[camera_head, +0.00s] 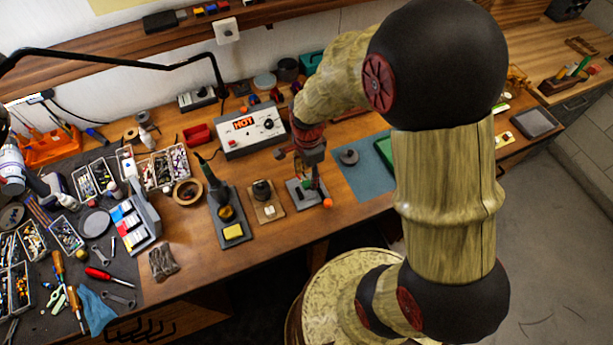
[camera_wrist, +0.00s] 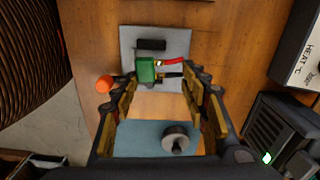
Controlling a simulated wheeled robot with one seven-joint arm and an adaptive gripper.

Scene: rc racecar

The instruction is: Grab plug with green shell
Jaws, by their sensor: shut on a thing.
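The plug with green shell (camera_wrist: 147,69) shows in the wrist view with a red and a black wire leaving its right side. It is above or on a grey plate (camera_wrist: 125,50); I cannot tell whether it touches the plate. My gripper (camera_wrist: 158,82) is shut on the plug, one finger on each side, though the exact contact is hard to see. In the head view, my gripper (camera_head: 312,165) points down over the grey plate at the bench's front, and a bit of the green shell (camera_head: 315,182) shows below it.
An orange ball (camera_wrist: 105,84) is close to the left finger. A grey round part (camera_wrist: 174,141) lies on a blue mat (camera_wrist: 130,137). The hot station (camera_head: 250,130) stands behind, and a soldering stand (camera_head: 230,220) is to the left. Bare wood lies in front.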

